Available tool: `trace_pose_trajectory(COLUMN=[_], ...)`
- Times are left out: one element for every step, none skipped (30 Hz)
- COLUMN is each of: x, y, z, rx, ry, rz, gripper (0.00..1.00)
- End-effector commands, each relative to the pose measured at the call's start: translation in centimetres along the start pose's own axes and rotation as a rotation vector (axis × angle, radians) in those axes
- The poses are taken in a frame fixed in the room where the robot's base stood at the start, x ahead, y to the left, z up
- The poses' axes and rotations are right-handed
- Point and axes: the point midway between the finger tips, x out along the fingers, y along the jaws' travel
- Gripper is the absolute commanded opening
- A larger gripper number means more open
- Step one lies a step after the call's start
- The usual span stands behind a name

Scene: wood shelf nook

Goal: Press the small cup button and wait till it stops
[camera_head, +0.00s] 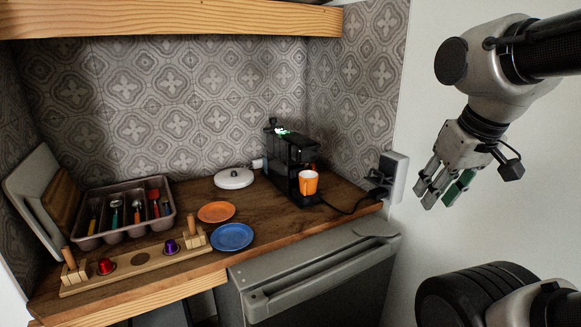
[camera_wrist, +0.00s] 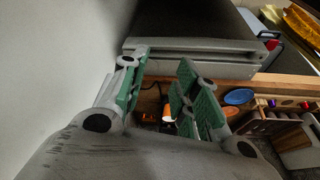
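The black coffee machine (camera_head: 290,160) stands at the right end of the wooden shelf, with green lights lit on its top. The button itself is too small to make out. An orange cup (camera_head: 308,183) stands at the front of the machine; it also shows in the wrist view (camera_wrist: 167,113), between my fingers. My gripper (camera_head: 440,189) is at the right, in front of the white wall and well apart from the machine. In the wrist view my gripper (camera_wrist: 158,75) has its green-padded fingers spread, with nothing between them.
An orange plate (camera_head: 216,212), a blue plate (camera_head: 232,237) and a white round lid (camera_head: 234,178) lie left of the machine. A cutlery tray (camera_head: 125,232) and a wooden capsule holder (camera_head: 135,263) are further left. A black cable (camera_head: 350,209) runs to the wall socket (camera_head: 393,176). A wooden shelf (camera_head: 170,18) hangs above.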

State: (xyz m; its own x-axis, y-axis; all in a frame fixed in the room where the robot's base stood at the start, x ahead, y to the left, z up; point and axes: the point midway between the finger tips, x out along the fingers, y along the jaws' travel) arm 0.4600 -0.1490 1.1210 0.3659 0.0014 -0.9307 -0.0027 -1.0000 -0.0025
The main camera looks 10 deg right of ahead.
Motion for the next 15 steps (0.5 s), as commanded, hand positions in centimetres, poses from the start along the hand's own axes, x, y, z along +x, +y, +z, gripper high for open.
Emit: trace_pose_trajectory(x=[0.00,0.00,0.00,0.00,0.00,0.00,0.00,0.00,0.00,0.00,0.00,0.00,0.00,0.00,0.00], y=[0.00,0.00,0.00,0.00,0.00,0.00,0.00,0.00,0.00,0.00,0.00,0.00,0.00,0.00,0.00], z=[0.00,0.00,0.00,0.00,0.00,0.00,0.00,0.00,0.00,0.00,0.00,0.00,0.00,0.00,0.00], rx=[0.000,0.000,0.000,0.000,0.000,0.000,0.000,0.000,0.000,0.000,0.000,0.000,0.000,0.000,0.000], ry=[0.000,0.000,0.000,0.000,0.000,0.000,0.000,0.000,0.000,0.000,0.000,0.000,0.000,0.000,0.000], rz=[0.000,0.000,0.000,0.000,0.000,0.000,0.000,0.000,0.000,0.000,0.000,0.000,0.000,0.000,0.000], gripper=[0.22,0.16,0.09,0.03,0.00,0.00,0.00,0.00,0.00,0.00,0.00,0.00,0.00,0.00,0.00])
